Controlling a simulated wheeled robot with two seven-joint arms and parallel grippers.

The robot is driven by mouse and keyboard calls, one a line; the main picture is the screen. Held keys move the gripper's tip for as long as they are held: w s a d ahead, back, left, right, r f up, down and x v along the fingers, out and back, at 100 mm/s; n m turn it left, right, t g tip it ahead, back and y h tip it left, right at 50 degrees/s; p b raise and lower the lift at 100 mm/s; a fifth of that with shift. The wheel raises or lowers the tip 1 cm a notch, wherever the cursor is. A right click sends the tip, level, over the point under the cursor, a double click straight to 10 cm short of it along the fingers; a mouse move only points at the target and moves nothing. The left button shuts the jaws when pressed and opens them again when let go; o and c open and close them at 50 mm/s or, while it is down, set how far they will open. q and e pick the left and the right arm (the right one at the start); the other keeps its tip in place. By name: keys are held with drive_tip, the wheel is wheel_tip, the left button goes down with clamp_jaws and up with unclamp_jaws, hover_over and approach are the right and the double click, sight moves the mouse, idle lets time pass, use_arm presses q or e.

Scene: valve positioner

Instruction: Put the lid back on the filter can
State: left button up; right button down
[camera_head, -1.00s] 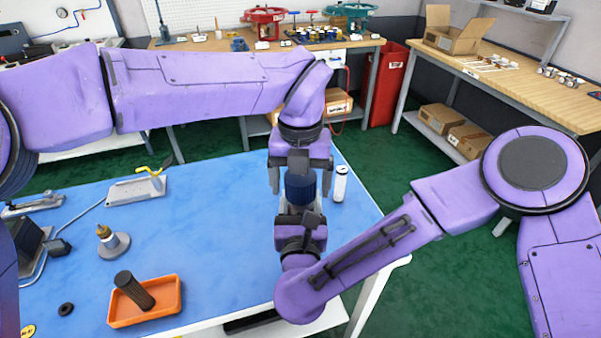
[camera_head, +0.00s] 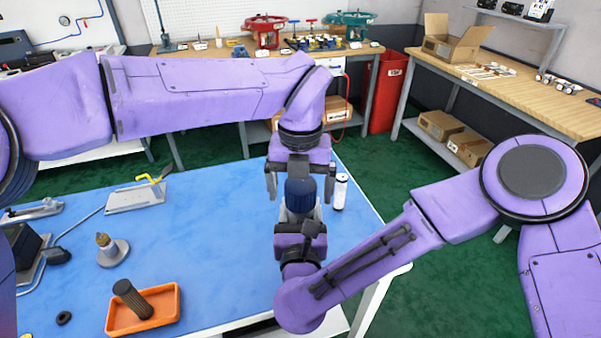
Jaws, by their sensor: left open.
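The dark blue lid (camera_head: 300,193) sits over the top of the filter can, near the right end of the blue table. It looks upright, but the seam is hidden. The can's body (camera_head: 302,214) is mostly hidden by the lid and my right gripper. My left gripper (camera_head: 299,194) reaches in from behind. Its jaws are open, one on each side of the lid, with gaps between. My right gripper (camera_head: 301,211) comes from the front, its fingers along both sides of the can's body below the lid, apparently closed on it.
A white cylinder (camera_head: 340,191) stands close to the right of the can. An orange tray (camera_head: 170,312) holding a dark cylinder (camera_head: 132,297) lies at the front left. A brass-topped fitting (camera_head: 112,248) stands behind it. The table's middle (camera_head: 210,225) is clear.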

use_arm(q)
wheel_tip(320, 180, up, 12)
drive_tip(key=shift+f, duration=0.25)
idle(0.5)
